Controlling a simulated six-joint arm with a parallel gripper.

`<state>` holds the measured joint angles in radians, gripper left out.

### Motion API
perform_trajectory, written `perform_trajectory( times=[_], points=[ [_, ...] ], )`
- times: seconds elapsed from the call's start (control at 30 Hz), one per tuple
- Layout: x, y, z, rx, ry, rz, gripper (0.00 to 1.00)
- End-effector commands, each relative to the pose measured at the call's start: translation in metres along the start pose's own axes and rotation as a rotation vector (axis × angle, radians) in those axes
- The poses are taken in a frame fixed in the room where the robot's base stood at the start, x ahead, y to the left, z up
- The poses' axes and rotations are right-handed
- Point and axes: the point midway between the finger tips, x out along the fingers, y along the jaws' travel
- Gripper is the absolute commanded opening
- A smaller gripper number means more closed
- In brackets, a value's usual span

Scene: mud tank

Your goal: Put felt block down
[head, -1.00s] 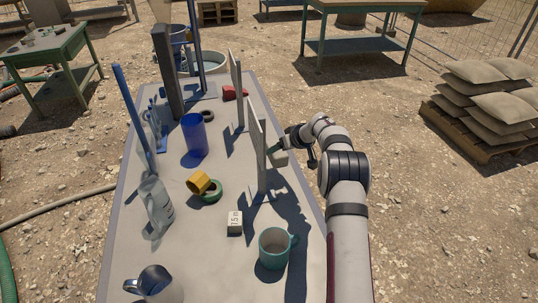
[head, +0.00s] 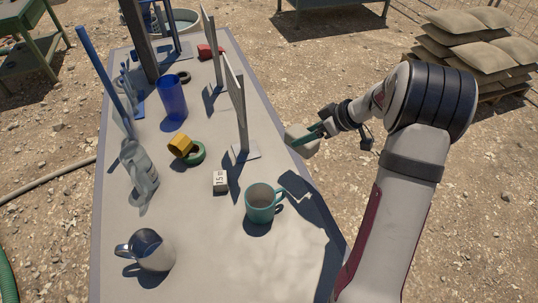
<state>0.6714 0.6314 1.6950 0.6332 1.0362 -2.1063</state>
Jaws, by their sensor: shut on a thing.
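The felt block (head: 299,140) is a pale grey block held in the air at the right edge of the table, right of the nearer upright panel. My gripper (head: 311,136) is shut on it, with greenish fingers across its right side. The fingers and the block's far side are partly hidden, and I cannot tell its exact height above the table.
The grey table (head: 190,240) holds a teal mug (head: 262,205), a small white marked block (head: 220,185), a metal jug (head: 152,250), a clear bottle (head: 138,165), a yellow piece (head: 179,145), a green ring (head: 195,156), a blue cup (head: 172,100) and thin upright panels (head: 237,105). The front right is bare.

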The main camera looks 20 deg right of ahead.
Motion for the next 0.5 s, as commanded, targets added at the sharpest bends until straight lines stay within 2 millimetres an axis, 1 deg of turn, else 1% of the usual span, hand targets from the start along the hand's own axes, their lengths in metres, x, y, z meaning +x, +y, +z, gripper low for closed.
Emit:
perform_trajectory(
  times=[0.03,0.1,0.2,0.3,0.37,0.43,0.5],
  points=[
    [0.017,-0.005,-0.005,-0.003,-0.002,-0.007,0.00],
    [0.042,-0.010,-0.014,-0.003,-0.002,-0.007,0.00],
    [0.075,-0.015,-0.025,-0.003,-0.002,-0.006,0.00],
    [0.097,-0.019,-0.032,-0.002,-0.002,-0.002,0.00],
    [0.105,-0.020,-0.035,-0.001,-0.002,-0.002,0.00],
    [0.115,-0.020,-0.032,0.002,-0.002,-0.002,0.00],
    [0.127,-0.019,-0.022,0.004,-0.003,-0.003,0.00]
  ],
)
